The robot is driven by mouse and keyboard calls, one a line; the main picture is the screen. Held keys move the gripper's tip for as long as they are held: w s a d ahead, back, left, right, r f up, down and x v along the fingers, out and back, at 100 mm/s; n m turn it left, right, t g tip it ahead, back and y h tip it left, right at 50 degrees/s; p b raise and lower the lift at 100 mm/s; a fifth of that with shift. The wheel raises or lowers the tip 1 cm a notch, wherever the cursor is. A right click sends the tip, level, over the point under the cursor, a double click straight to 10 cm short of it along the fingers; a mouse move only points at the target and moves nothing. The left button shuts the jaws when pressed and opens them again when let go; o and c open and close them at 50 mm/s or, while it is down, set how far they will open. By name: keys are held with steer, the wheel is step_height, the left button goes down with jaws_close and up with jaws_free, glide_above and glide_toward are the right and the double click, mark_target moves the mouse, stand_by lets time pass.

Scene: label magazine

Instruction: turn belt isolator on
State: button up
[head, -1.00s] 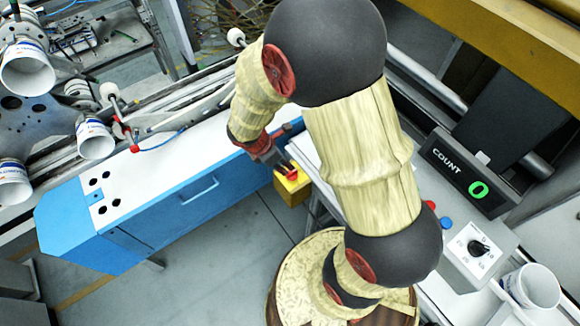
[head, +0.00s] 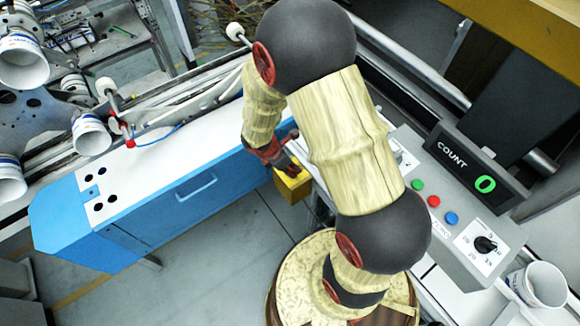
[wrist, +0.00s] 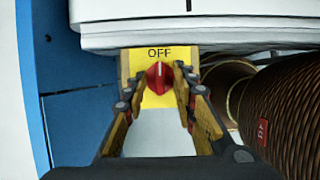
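The belt isolator is a yellow box (head: 294,187) with a red knob (wrist: 160,78), seen close up in the wrist view. The word OFF (wrist: 159,53) stands above the knob, and the knob's pale mark points up toward it. My gripper (wrist: 156,92) is open, with one finger on the left and one on the right of the knob. In the head view my gripper (head: 285,160) is just above the yellow box and hides the knob.
A blue and white cabinet (head: 190,195) stands left of the isolator. A grey panel to the right carries green, red and blue buttons (head: 452,218), a dial (head: 485,243) and a COUNT display (head: 485,184). A white edge (wrist: 200,30) overhangs close above the isolator.

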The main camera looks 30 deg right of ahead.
steer(key=shift+c, duration=0.8)
jaws_close()
steer(key=shift+m+p, duration=0.3)
steer(key=m+g+p, duration=0.1)
steer(key=m+p, duration=0.1)
steer(key=shift+w+r+m, duration=0.1)
steer(key=shift+m, duration=0.3)
steer(key=m+g+p, duration=0.1)
steer(key=m, duration=0.1)
steer(key=m+g+p, duration=0.1)
steer(key=m, duration=0.1)
steer(key=shift+w+d+m+y, duration=0.1)
steer(key=shift+w+m+y, duration=0.05)
steer(key=shift+m+y, duration=0.2)
steer(key=m+y+p, duration=0.1)
steer(key=m, duration=0.1)
steer(key=m+g+p, duration=0.1)
steer(key=m, duration=0.2)
steer(key=shift+w+d+y, duration=0.1)
steer(key=shift+d+y, duration=0.05)
steer(key=shift+y, duration=0.2)
steer(key=shift+d+m+g+y+p, duration=0.1)
steer(key=shift+m+g+y+p, duration=0.25)
steer(key=shift+m, duration=0.9)
steer(key=shift+d+m+g+y+p, duration=0.1)
steer(key=shift+m+y+p, duration=0.15)
steer(key=shift+m+y, duration=0.65)
steer(key=shift+m+h, duration=0.25)
steer(key=shift+m, duration=0.15)
